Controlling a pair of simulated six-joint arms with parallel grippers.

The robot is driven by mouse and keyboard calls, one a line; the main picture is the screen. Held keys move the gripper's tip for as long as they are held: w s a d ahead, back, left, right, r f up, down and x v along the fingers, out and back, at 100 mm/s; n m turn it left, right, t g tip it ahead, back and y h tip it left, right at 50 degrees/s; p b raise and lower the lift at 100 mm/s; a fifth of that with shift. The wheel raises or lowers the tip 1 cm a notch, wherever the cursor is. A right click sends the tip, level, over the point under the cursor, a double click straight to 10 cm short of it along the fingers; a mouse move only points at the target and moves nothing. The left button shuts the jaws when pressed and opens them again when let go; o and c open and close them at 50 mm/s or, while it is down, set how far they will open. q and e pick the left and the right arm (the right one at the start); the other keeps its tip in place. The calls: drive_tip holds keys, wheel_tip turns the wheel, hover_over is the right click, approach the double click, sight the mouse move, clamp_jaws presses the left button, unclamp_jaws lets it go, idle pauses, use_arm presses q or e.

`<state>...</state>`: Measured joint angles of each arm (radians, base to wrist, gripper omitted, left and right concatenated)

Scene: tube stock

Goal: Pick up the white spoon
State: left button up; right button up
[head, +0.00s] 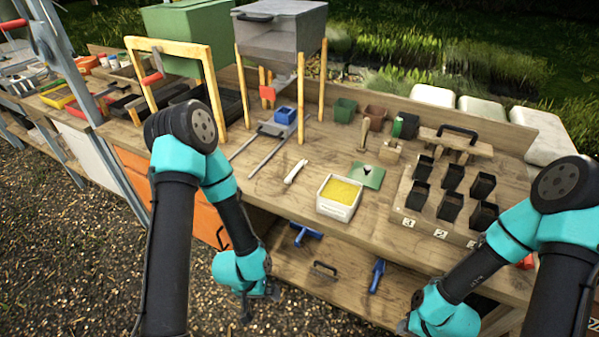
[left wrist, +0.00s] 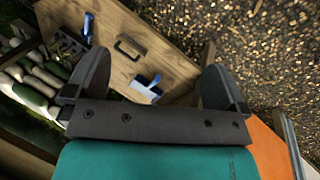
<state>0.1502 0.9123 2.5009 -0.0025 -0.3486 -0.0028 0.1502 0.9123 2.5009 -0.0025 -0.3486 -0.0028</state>
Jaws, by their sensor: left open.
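The white spoon (head: 295,171) lies on the wooden bench top, left of the white tub of yellow grains. It looks small, and its bowl and handle are hard to tell apart. My left gripper (head: 259,302) hangs low in front of the bench, below and left of the spoon and well apart from it. In the left wrist view, the fingers of my left gripper (left wrist: 153,88) are spread wide with nothing between them; the spoon does not show there. My right gripper (head: 404,326) is barely seen at the bottom edge, and its jaws cannot be made out.
The white tub (head: 338,209) stands right of the spoon, beside a green plate (head: 368,175). A numbered rack (head: 427,228) with several black pots is farther right. A grey bin (head: 280,32) stands on wooden legs behind. The lower shelf (head: 345,290) holds blue tools.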

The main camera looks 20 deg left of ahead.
use_arm(q)
drive_tip(key=shift+c, duration=0.5)
drive_tip(key=c, duration=0.9)
